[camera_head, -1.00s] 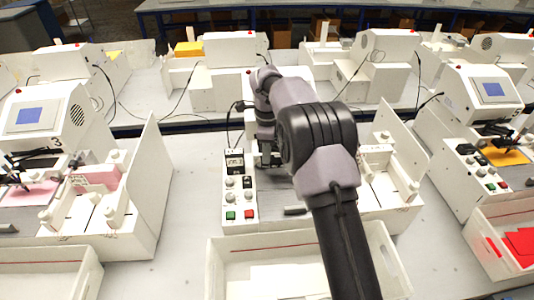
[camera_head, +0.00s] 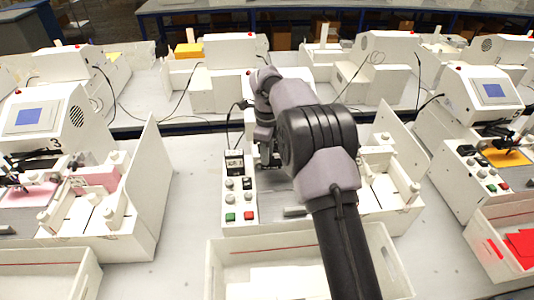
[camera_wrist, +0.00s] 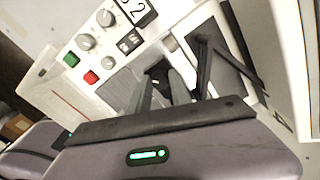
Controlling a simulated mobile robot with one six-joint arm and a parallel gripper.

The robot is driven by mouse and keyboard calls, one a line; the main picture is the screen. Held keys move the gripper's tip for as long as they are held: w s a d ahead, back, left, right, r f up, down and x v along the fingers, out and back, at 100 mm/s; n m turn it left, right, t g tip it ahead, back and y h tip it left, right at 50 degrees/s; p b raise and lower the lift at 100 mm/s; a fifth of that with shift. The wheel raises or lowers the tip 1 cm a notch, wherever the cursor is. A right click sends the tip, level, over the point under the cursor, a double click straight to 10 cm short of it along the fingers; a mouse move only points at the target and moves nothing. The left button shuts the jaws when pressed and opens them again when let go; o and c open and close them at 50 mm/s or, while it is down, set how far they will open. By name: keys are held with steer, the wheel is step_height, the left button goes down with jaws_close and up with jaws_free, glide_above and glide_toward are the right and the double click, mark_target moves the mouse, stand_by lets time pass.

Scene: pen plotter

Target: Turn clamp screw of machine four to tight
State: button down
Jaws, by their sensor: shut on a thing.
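The machine in the middle (camera_head: 238,200), between the one marked 3 and the one at the right, is the one my arm reaches over. My arm hides most of its body and any number on it. In the wrist view my gripper (camera_wrist: 161,88) points down at this machine's bed, its two grey fingers close together on a small dark part, which seems to be the clamp screw (camera_wrist: 158,71). The fingers cover most of it, so its turn position cannot be told.
The control panel (camera_wrist: 105,42) has knobs, a green button (camera_wrist: 71,60) and a red button (camera_wrist: 91,77) beside my gripper. A dark bar (camera_wrist: 204,65) stands close on the other side. A white bin (camera_head: 225,258) stands in front. Machine three (camera_head: 45,115) is at the left.

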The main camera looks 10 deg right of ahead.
steer(key=c, duration=1.2)
jaws_free()
steer(key=shift+o, duration=0.2)
step_height(320, 180, up, 18)
steer(key=p, duration=0.6)
steer(key=shift+f, duration=0.25)
